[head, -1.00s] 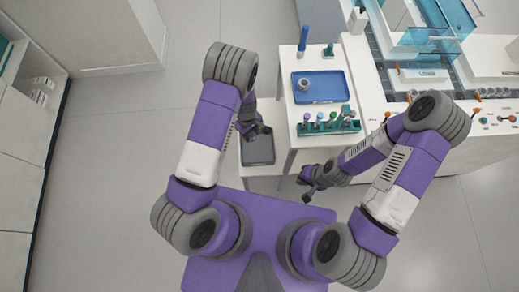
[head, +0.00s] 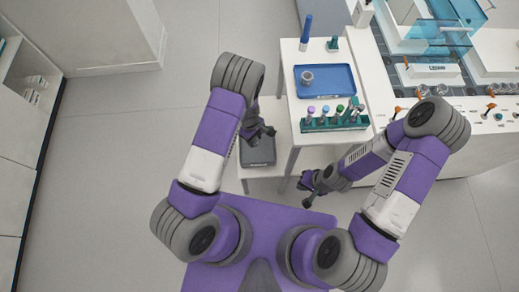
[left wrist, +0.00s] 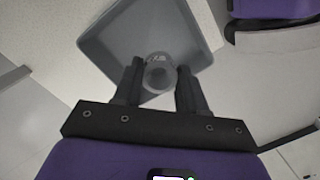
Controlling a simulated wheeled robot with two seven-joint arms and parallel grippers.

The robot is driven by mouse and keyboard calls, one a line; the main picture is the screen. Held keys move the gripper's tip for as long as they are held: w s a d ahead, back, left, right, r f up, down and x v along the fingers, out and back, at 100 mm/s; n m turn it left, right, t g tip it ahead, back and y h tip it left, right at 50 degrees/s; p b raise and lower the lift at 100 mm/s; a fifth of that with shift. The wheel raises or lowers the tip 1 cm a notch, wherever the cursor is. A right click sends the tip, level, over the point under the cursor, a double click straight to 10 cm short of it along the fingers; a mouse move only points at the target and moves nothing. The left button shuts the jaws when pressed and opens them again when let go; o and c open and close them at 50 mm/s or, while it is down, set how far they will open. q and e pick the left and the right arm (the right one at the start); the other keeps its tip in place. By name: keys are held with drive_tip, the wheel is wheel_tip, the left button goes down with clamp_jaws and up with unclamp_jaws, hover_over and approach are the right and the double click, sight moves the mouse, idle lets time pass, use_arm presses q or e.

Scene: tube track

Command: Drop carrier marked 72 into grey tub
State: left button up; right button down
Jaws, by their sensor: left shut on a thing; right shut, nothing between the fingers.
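The grey tub (head: 258,155) stands on a low white stand at the left of the white table. My left gripper (head: 268,132) is over the tub in the head view. In the left wrist view, my left gripper (left wrist: 157,75) is shut on a grey round carrier (left wrist: 159,76), with the grey tub (left wrist: 112,45) below and behind it. A dark mark shows on the carrier, too blurred to read. The carrier hides part of the tub floor. My right gripper (head: 308,188) is shut and empty, below the front edge of the table.
On the white table (head: 312,147) are a green rack (head: 335,124) of several capped tubes and a blue tray (head: 340,87) with a grey round piece (head: 307,77). A blue upright tube (head: 306,30) stands at the back. A long bench with equipment is at right.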

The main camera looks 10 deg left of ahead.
use_arm(q)
drive_tip(key=o, duration=0.9)
drive_tip(key=r+p, duration=0.1)
drive_tip(key=r, duration=0.1)
drive_tip(key=r+p, duration=0.1)
drive_tip(key=r, duration=0.2)
drive_tip(key=r+p, duration=0.1)
drive_tip(key=r, duration=0.1)
drive_tip(key=shift+w+a+r, duration=0.25)
drive_tip(key=shift+a+r, duration=0.1)
drive_tip(key=shift+a, duration=0.05)
